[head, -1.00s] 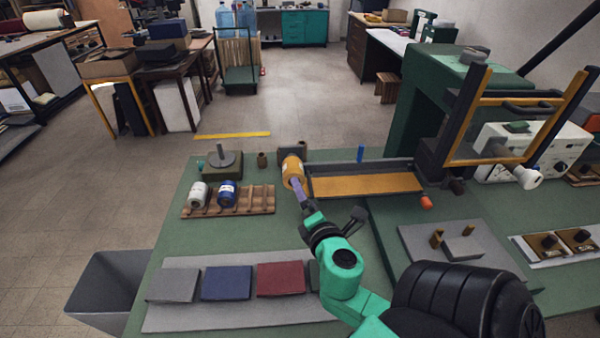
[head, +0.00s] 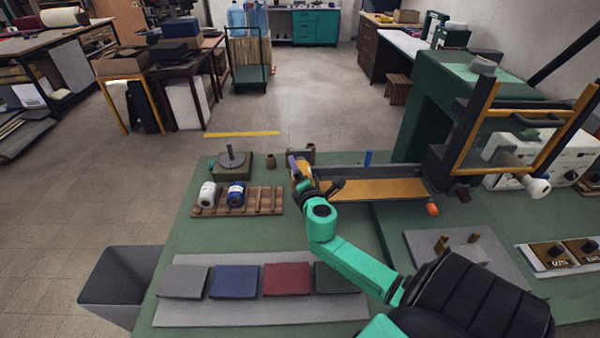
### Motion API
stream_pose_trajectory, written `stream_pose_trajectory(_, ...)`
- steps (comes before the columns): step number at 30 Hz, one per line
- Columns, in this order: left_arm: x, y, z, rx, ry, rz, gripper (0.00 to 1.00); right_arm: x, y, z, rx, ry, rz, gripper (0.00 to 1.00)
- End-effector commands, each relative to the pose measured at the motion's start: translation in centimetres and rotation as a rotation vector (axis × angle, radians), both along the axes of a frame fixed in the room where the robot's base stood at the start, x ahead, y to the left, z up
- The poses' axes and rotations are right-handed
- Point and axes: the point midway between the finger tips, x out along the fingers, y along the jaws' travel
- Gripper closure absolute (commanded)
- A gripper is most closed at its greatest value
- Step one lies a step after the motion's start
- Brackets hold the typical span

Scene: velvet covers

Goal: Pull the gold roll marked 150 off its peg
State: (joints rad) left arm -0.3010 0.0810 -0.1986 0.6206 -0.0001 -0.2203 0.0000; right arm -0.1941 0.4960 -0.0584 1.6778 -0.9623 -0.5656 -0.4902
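The gold roll (head: 302,166) is at the left end of a long tray on the green bench, in front of a dark block (head: 308,151). It is mostly hidden behind my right gripper (head: 294,166), and its marking and peg cannot be read or seen. My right gripper is right at the roll, with a purple finger standing over its left side. Whether the fingers are closed on the roll is hidden. My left gripper is not in view.
A wooden rack (head: 264,200) holds a white roll and a blue roll. Left of the block stands a spindle base (head: 232,162). The tray (head: 375,188) lies to the right, a green press (head: 440,105) beyond. Several coloured covers lie on a grey mat (head: 255,312).

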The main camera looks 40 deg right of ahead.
Motion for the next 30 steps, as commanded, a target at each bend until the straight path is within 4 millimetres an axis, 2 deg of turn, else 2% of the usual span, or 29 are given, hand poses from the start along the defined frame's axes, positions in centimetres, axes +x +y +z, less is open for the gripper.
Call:
stream_pose_trajectory(3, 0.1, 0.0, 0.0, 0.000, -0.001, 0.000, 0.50, 0.0, 0.0, 0.0, 0.000, 0.000, 0.000, 0.00)
stream_pose_trajectory(4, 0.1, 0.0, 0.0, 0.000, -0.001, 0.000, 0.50, 0.0, 0.0, 0.0, 0.000, 0.000, 0.000, 0.04)
stream_pose_trajectory(8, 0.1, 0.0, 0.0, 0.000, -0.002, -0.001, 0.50, 0.0, 0.0, 0.0, 0.000, 0.000, 0.000, 0.54)
stream_pose_trajectory(9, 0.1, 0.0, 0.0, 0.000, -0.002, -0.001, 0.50, 0.0, 0.0, 0.0, 0.000, 0.000, 0.000, 0.69)
stream_pose_trajectory(11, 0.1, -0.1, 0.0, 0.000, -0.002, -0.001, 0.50, -0.1, 0.0, 0.0, 0.000, 0.000, 0.000, 0.91)
stream_pose_trajectory(26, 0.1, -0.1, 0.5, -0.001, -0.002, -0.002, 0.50, -0.6, 0.5, 0.4, 0.000, 0.000, 0.000, 0.91)
stream_pose_trajectory(30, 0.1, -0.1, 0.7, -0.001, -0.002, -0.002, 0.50, -1.4, 1.1, 0.5, 0.001, 0.001, 0.002, 0.91)
